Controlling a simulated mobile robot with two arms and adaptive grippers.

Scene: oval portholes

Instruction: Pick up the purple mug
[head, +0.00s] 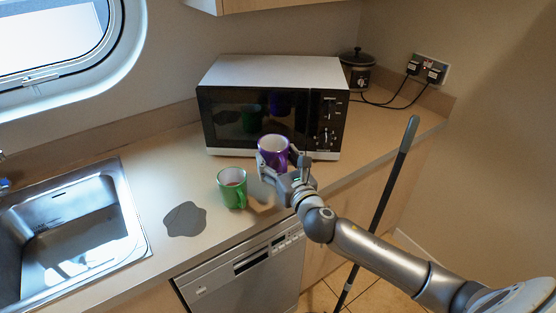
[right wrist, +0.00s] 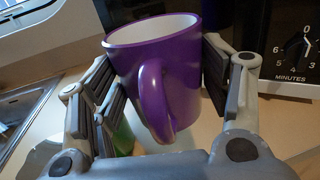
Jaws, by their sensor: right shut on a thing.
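The purple mug (head: 267,145) with a white inside is in front of the microwave in the head view. My right gripper (head: 285,169) is shut on it, with one finger on each side of its body. In the right wrist view the purple mug (right wrist: 182,75) sits between the two finger pads of the gripper (right wrist: 160,88), its handle facing the camera. The mug's base is mostly hidden in the head view, so I cannot tell whether it touches the counter. My left gripper is not in view.
A green mug (head: 231,190) stands close by on the left, near a grey patch (head: 186,219) on the counter. The microwave (head: 230,122) is right behind. A sink (head: 75,230) is at the left, a black cooker (head: 357,72) at the back. A long-handled pole (head: 388,187) leans at the counter's front.

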